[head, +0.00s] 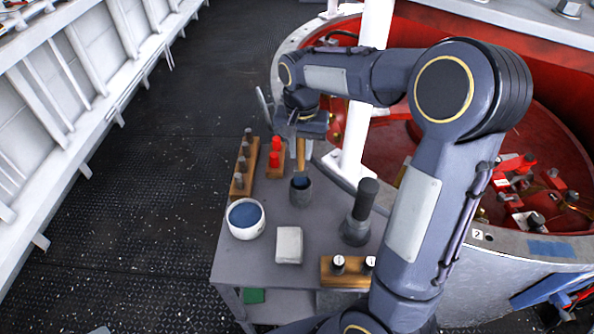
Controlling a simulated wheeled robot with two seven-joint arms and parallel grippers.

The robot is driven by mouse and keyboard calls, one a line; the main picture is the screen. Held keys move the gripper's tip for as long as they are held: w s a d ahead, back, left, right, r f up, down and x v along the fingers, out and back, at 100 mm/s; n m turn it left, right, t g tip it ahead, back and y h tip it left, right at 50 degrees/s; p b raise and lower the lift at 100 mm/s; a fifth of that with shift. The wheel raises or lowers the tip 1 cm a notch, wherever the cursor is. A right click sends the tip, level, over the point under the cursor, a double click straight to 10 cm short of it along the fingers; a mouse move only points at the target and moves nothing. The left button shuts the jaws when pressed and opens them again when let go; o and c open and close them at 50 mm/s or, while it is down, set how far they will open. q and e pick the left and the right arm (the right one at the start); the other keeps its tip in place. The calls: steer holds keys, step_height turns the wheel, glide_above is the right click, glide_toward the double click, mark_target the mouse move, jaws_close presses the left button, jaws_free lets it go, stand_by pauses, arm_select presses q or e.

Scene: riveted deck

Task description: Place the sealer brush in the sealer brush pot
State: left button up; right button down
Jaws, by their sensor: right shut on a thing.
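The sealer brush (300,153) shows as a tan wooden handle hanging roughly upright below my right gripper (301,132). My right gripper is shut on its upper part. A small dark grey cylindrical pot (301,194), which looks like the sealer brush pot, stands on the grey table directly below the brush in the picture. The brush's lower end meets the pot's dark blue opening in the picture; I cannot tell whether it is inside or just above. My left gripper is not in view.
A red-lined round housing (400,140) borders the right.

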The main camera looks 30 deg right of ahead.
mark_target(301, 170)
steer(key=shift+f, duration=3.05)
steer(key=shift+f, duration=0.15)
steer(key=c, duration=1.3)
jaws_free()
steer(key=shift+o, duration=0.2)
